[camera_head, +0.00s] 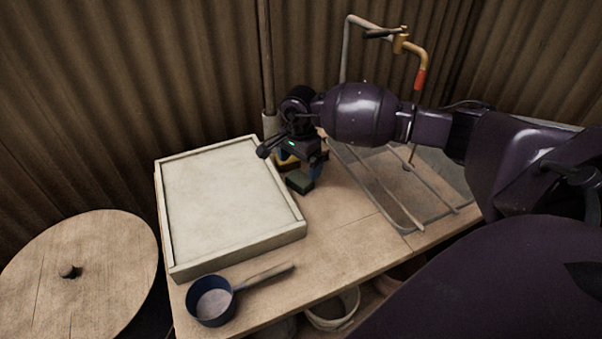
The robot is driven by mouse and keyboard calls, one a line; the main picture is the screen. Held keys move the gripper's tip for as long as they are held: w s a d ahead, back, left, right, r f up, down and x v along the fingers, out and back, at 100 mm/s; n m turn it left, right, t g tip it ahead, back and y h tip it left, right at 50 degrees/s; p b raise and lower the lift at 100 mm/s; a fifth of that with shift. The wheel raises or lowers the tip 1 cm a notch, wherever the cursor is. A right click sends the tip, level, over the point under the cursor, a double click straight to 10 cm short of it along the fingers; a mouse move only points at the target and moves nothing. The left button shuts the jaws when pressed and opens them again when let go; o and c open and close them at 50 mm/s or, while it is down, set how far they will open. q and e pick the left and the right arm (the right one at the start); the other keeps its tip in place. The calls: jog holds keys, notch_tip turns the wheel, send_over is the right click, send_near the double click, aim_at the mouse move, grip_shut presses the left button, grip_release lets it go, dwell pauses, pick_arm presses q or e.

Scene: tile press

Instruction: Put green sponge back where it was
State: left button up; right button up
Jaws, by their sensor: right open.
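A dark green sponge (300,183) lies on the wooden worktop, just right of the tray's back right corner. My right arm reaches in from the right. Its open right gripper (280,150) is above and slightly behind the green sponge, apart from it in the picture. A yellow sponge-like block (286,162) and a blue one (316,171) are close behind the green sponge, partly hidden under the gripper. I cannot tell whether they touch it. My left gripper is not in view.
A pale, shallow rectangular tray (230,200) fills the worktop's left. A blue saucepan (212,301) stands at the front. A sink (432,195) with a brass tap (412,47) is at right. A round wooden lid (80,285) is at far left. The worktop's middle (335,225) is clear.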

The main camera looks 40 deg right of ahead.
aim_at(300, 178)
notch_tip(300, 178, up, 6)
jog(key=shift+r+p, duration=0.25)
jog(key=shift+p, duration=0.05)
dwell(0.5)
